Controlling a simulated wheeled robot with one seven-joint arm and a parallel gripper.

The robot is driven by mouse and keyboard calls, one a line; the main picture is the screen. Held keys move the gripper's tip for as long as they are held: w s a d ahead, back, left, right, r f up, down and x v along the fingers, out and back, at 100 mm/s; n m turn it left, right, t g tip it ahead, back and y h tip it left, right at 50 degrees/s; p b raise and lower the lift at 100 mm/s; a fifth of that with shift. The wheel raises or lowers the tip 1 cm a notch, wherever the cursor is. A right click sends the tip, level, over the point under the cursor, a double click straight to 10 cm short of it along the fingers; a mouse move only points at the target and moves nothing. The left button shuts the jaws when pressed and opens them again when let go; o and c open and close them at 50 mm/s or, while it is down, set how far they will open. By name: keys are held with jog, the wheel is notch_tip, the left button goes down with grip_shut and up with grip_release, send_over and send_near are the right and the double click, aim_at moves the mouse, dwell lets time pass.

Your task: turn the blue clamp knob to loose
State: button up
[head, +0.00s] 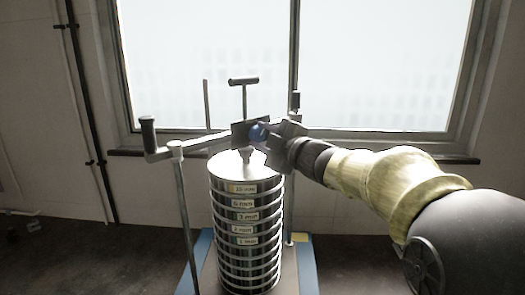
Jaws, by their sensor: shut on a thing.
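The blue clamp knob (258,132) shows as a small blue patch above the top of the sieve stack, near the clamp crossbar. My gripper (259,131) reaches in from the right and is shut on the knob. Its dark fingers cover much of the knob, so the knob's turn position cannot be told. The sieve stack (246,258) stands upright below, with size labels on its upper rings and a pale lid (228,166) on top.
A crank arm with a dark handle (148,133) sticks out at the left. A T-shaped handle (244,81) rises behind the knob. Upright rods (184,215) flank the stack on a blue-edged base (308,268). A bright window (380,60) is behind.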

jog(key=n+b, duration=0.2)
jog(key=n, duration=0.1)
jog(key=shift+w+f, duration=0.1)
jog(key=shift+f, duration=0.15)
jog(key=shift+a+n+b, duration=0.1)
jog(key=shift+n+b, duration=0.8)
jog(key=shift+r+n+b, duration=0.15)
jog(key=shift+n+b, duration=0.8)
jog(key=shift+n, duration=0.45)
jog(key=o, duration=1)
